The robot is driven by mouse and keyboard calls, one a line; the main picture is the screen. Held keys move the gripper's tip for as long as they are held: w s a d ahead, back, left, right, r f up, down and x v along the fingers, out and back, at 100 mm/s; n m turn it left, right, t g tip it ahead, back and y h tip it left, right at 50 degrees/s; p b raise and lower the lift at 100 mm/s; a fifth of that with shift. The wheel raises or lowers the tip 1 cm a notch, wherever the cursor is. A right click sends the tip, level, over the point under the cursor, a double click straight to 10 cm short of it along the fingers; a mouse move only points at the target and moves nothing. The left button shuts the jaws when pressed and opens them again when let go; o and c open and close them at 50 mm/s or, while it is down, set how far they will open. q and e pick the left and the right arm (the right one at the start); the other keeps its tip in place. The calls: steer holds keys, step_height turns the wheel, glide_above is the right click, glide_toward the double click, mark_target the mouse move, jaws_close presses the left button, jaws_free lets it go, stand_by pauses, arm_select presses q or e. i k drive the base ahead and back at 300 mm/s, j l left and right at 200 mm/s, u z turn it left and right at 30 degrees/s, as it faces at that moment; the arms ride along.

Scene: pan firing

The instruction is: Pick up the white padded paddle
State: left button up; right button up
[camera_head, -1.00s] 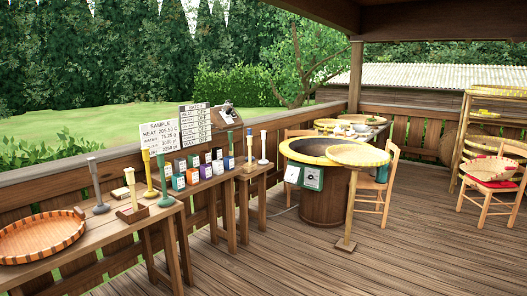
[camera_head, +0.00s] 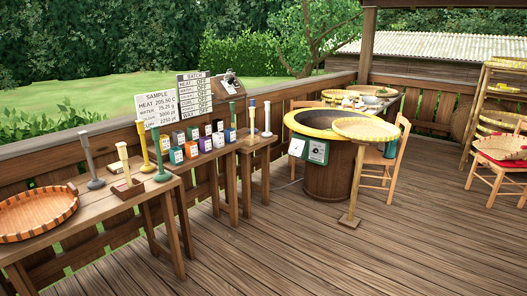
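Several upright paddle-like tools with round bases stand on the wooden tables along the railing. A white one (camera_head: 267,119) stands at the right end of the small far table. A cream one (camera_head: 123,160) stands in a brown wooden base on the near table. I cannot tell from here which is padded. Neither of my grippers is in view.
A round wooden tray (camera_head: 38,211) lies on the near table (camera_head: 100,218). Several small coloured boxes (camera_head: 205,144) stand beside the tools. A round pan stove (camera_head: 326,180) and a basket on a stand (camera_head: 365,129) are further right. The deck floor (camera_head: 290,250) in front is clear.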

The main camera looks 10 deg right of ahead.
mark_target(266, 134)
steer(key=i+l+z, duration=0.3)
steer(key=i, duration=0.25)
steer(key=i+l+z, duration=0.3)
steer(key=i, duration=0.3)
steer(key=i+z, duration=0.35)
steer(key=i, duration=0.25)
steer(key=i+l+u, duration=0.15)
steer(key=i, duration=1.85)
steer(key=i+u, duration=0.15)
steer(key=i, duration=0.2)
steer(key=i+l+u, duration=0.15)
steer(key=i, duration=0.25)
